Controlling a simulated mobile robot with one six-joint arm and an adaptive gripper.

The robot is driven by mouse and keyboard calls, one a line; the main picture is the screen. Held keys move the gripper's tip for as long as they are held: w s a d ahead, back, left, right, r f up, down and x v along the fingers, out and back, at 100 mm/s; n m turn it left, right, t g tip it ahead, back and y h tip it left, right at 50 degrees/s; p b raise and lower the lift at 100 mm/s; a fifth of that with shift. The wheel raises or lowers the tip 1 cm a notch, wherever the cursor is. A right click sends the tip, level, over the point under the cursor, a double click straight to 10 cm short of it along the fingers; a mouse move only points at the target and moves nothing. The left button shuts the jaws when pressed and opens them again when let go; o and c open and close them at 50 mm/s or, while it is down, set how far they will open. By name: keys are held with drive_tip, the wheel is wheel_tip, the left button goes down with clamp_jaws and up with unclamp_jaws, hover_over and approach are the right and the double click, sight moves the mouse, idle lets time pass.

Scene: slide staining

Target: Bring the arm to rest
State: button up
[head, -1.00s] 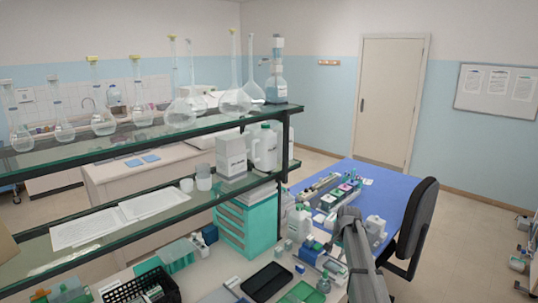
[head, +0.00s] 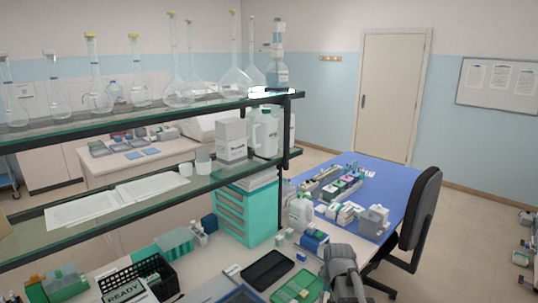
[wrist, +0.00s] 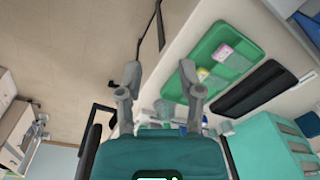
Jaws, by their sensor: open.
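My arm (head: 343,268) shows at the bottom of the head view, over the right end of the white bench. The fingertips cannot be made out there. In the wrist view my gripper (wrist: 160,75) has its two grey fingers spread apart, with nothing between them. Behind the fingers lie bare floor and the bench edge.
A black tray (head: 267,269) and green tray (head: 300,287) lie on the bench beside my arm. A teal drawer unit (head: 248,213) stands under the glass shelf (head: 150,196). A black chair (head: 418,215) stands by the blue-topped table (head: 392,186). Open floor (head: 470,240) is at right.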

drive_tip(key=s+a+f+n+b, duration=0.1)
drive_tip(key=s+f+n+b, duration=0.1)
drive_tip(key=s, duration=0.7)
drive_tip(key=shift+s+a+f+n, duration=0.25)
drive_tip(key=shift+a+f+n, duration=0.1)
drive_tip(key=shift+f, duration=0.2)
